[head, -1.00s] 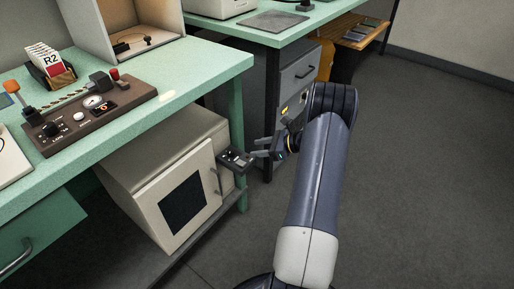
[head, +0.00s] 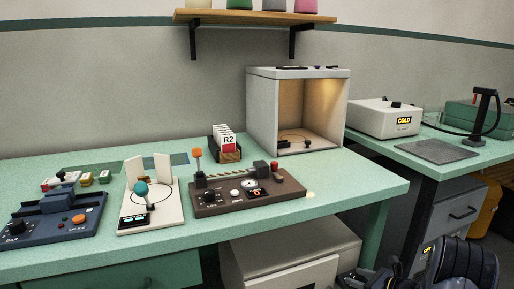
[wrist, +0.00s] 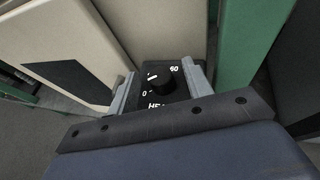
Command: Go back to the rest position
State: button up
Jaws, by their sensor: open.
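In the wrist view my gripper (wrist: 159,70) is open. Its two grey fingers stand apart on either side of a small black control box with a round knob (wrist: 162,84), with a white 0 and 60 beside it. I cannot tell whether the fingers touch it. In the head view my arm (head: 462,268) shows only in the bottom right corner, and the gripper end is mostly cut off by the lower edge.
The pale cabinet (head: 290,262) is under the green bench (head: 345,185); its door (wrist: 70,50) is close on the left in the wrist view. A green bench leg (wrist: 248,50) is close on the right. A second bench (head: 403,151) stands at right.

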jog(key=shift+a+m+h, duration=0.1)
jog(key=shift+m+h, duration=0.2)
jog(key=shift+h, duration=0.1)
dwell(0.3)
